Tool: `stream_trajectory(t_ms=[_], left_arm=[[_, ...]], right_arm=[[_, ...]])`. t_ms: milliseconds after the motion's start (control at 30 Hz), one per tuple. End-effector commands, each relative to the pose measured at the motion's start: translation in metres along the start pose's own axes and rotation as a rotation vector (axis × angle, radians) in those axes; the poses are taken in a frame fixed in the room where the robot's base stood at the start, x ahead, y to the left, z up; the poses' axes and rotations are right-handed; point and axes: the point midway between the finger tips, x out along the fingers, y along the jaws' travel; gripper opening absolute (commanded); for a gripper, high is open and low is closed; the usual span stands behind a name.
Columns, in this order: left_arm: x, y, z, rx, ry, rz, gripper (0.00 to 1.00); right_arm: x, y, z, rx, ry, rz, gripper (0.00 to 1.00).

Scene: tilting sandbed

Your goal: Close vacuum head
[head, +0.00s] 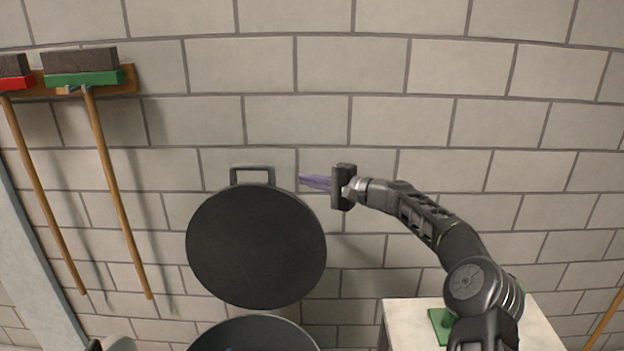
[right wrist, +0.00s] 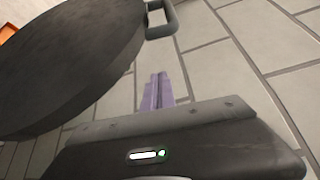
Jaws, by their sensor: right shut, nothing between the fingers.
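The vacuum head (head: 256,246) is a round dark lid with a handle (head: 252,170) on its top edge. It stands raised and tilted open above the dark round drum (head: 255,335) at the bottom of the head view. My right gripper (head: 302,179) is shut and empty, its purple fingers pointing left, just right of the lid's handle and apart from it. In the right wrist view the lid (right wrist: 65,65) fills the upper left, its handle (right wrist: 163,20) lies beyond the fingertips (right wrist: 160,78). My left gripper is not in view.
A pale table (head: 400,318) with a green object (head: 438,322) stands at the lower right under my right arm. Brooms (head: 110,160) hang on the left of the brick wall (head: 400,60) behind. The wall area above the lid is clear.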

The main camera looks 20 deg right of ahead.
Motion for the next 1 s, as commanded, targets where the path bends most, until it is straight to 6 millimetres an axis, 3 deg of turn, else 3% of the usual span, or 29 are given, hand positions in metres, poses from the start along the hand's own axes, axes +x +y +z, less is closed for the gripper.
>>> stream_trajectory(t_ms=[200,500,1000], left_arm=[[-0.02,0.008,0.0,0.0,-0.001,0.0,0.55],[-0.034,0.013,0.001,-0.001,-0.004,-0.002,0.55],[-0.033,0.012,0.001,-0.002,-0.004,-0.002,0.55]], right_arm=[[0.042,-0.004,0.002,0.0,-0.003,0.0,0.0],[0.072,-0.002,0.002,-0.001,-0.002,0.001,0.0],[0.058,-0.001,0.03,0.001,0.001,0.0,0.0]])
